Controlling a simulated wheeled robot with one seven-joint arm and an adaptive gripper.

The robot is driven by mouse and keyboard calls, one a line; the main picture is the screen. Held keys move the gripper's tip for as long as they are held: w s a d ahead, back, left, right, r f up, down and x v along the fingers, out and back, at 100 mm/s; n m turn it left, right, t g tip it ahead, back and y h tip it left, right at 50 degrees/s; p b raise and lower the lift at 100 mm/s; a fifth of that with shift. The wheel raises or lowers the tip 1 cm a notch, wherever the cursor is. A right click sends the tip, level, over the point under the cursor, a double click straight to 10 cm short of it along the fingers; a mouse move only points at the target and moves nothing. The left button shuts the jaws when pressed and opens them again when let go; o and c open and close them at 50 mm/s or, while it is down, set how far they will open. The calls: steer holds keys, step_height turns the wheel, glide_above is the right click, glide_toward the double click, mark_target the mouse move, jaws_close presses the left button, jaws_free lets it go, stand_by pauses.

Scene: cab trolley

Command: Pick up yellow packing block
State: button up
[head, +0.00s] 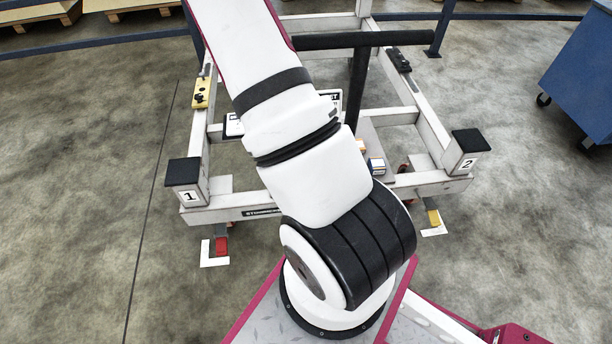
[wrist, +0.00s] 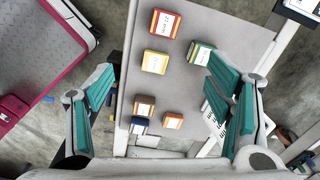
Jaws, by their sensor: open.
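The yellow packing block (wrist: 155,61), with a pale label on its face, lies on a grey deck (wrist: 236,28) in the wrist view. My gripper (wrist: 160,70) is open, its teal-padded fingers spread wide on either side of the block's place in the picture. Nothing is held between them. The height of the fingers above the deck cannot be told. In the head view my arm hides the gripper and most of the deck; I cannot pick out the yellow block there.
Near the yellow block are a red block (wrist: 164,24) and a green block (wrist: 200,53). Two orange-brown blocks (wrist: 144,106) (wrist: 172,121) and a blue block (wrist: 139,126) lie lower. The trolley frame's corner posts, 1 (head: 186,181) and 2 (head: 466,151), flank the arm. A blue cabinet (head: 585,75) stands right.

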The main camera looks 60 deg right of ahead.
steer(key=s+d+f+m+b, duration=0.1)
steer(key=d+f, duration=0.1)
steer(key=f, duration=0.3)
steer(key=s+d+f+g+b, duration=0.1)
steer(key=s+d+f, duration=0.1)
steer(key=f, duration=0.3)
steer(key=s+d+f+m+h+b, duration=0.1)
steer(key=s+d+f, duration=0.1)
steer(key=f, duration=0.3)
steer(key=shift+s+f+m, duration=0.15)
steer(key=shift+f+m, duration=0.15)
steer(key=shift+s+d+f+b, duration=0.1)
steer(key=shift+f+b, duration=0.55)
steer(key=shift+f, duration=0.85)
steer(key=shift+s+d+f+b, duration=0.1)
steer(key=shift+f+b, duration=0.5)
steer(key=shift+f, duration=0.85)
steer(key=c, duration=1.2)
